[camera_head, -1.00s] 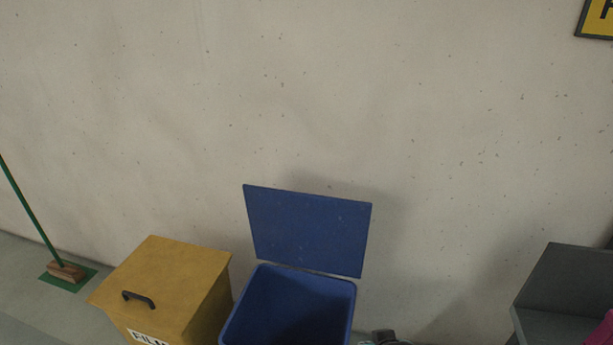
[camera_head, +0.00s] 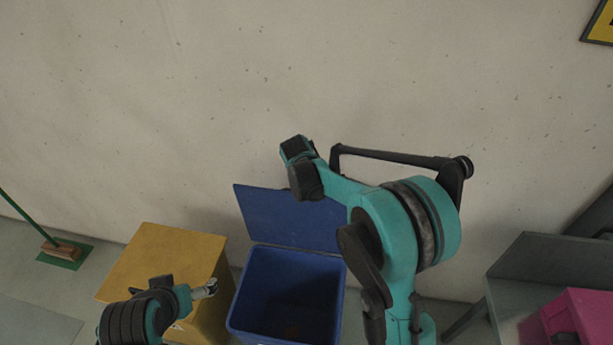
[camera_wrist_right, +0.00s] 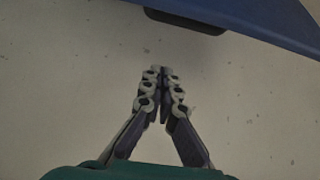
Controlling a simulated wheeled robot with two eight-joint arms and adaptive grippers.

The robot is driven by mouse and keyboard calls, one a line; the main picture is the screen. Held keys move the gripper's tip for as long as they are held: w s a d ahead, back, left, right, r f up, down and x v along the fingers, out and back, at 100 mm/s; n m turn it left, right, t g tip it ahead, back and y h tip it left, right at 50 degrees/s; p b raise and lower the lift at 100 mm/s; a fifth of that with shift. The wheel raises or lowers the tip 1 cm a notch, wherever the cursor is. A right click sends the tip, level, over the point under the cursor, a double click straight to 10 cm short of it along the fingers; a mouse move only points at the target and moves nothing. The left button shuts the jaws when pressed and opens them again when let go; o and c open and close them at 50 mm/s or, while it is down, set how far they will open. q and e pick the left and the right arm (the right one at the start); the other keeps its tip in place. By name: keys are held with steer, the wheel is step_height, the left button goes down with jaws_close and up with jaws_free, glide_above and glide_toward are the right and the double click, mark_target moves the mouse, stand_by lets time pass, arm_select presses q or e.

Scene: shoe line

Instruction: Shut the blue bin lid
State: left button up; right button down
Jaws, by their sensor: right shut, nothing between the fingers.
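The blue bin (camera_head: 335,300) stands open on the floor against the wall, its lid (camera_head: 262,215) tilted up behind the opening. In the right wrist view the blue lid (camera_wrist_right: 270,18) crosses the top right corner, with a black handle (camera_wrist_right: 185,20) at its edge. My right gripper (camera_wrist_right: 162,72) is shut and empty, against a background of bare wall, apart from the lid in that picture. In the head view my right arm reaches over the lid's right part and hides some of it; the gripper's fingers are not clear there. My left gripper (camera_head: 208,288) is low, in front of the yellow bin; its jaws are too small to judge.
A green-handled broom (camera_head: 60,250) is at far left. A grey table (camera_head: 550,260) with a pink box (camera_head: 575,315) stands at right.

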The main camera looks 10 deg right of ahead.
steer(key=f+b, duration=0.1)
steer(key=f, duration=0.2)
steer(key=w+f, duration=0.1)
steer(key=f, duration=0.2)
steer(key=w+f+b, duration=0.1)
steer(key=f, duration=0.2)
steer(key=shift+d+f+b, duration=0.15)
steer(key=shift+d+b, duration=0.15)
steer(key=shift+d, duration=0.05)
steer(key=shift+w+f, duration=0.1)
